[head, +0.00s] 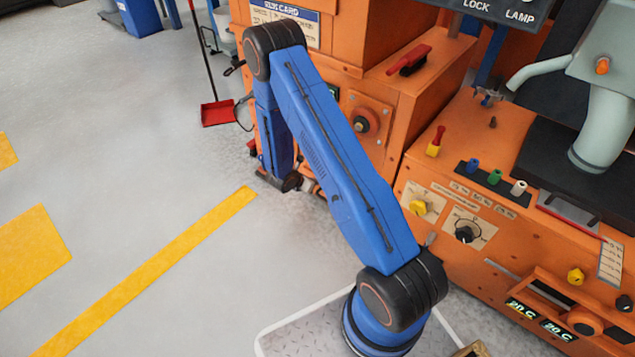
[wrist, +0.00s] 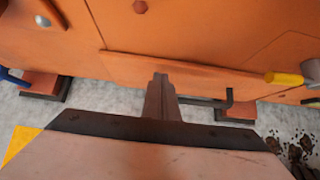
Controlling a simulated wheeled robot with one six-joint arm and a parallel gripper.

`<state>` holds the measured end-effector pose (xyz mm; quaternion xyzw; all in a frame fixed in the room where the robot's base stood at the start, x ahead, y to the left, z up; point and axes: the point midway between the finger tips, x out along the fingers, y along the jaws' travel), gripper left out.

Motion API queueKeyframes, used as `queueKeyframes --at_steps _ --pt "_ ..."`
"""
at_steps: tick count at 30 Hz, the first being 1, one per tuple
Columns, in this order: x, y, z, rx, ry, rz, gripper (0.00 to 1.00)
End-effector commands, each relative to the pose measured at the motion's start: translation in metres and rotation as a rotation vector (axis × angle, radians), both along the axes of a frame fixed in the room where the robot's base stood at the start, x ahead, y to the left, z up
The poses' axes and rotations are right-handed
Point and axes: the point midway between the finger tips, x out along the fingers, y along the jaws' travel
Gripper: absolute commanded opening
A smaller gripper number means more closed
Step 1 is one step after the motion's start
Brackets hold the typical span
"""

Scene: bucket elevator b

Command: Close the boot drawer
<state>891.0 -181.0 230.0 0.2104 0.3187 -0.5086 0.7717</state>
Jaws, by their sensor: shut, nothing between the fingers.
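My gripper (wrist: 160,90) is shut and empty in the middle of the wrist view, its fingers together and pointing at the foot of the orange machine. Just beyond the fingertips is a low, wide orange panel (wrist: 205,78), which looks like the front of the boot drawer. I cannot tell whether the fingers touch it, or how far out it stands. In the head view my blue arm reaches down to the machine's foot. The arm and the machine hide the drawer there.
A dark bent bar (wrist: 229,97) and a yellow-handled part (wrist: 284,78) lie right of the fingers. Dark debris (wrist: 301,150) lies on the floor. A red dustpan (head: 218,113) stands beyond the arm. The floor (head: 130,160) at left is clear.

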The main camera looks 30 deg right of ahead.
Motion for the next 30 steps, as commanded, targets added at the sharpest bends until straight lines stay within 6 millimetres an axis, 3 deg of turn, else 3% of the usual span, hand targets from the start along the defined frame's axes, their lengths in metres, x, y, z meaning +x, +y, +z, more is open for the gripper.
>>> queueKeyframes --at_steps 2,15,30 --pt "0.002 0.015 0.0 0.002 0.001 0.003 0.0" --pt "-0.022 0.068 0.056 0.004 0.003 0.002 0.0" --pt "-0.028 0.08 0.074 0.005 -0.002 -0.006 0.0"
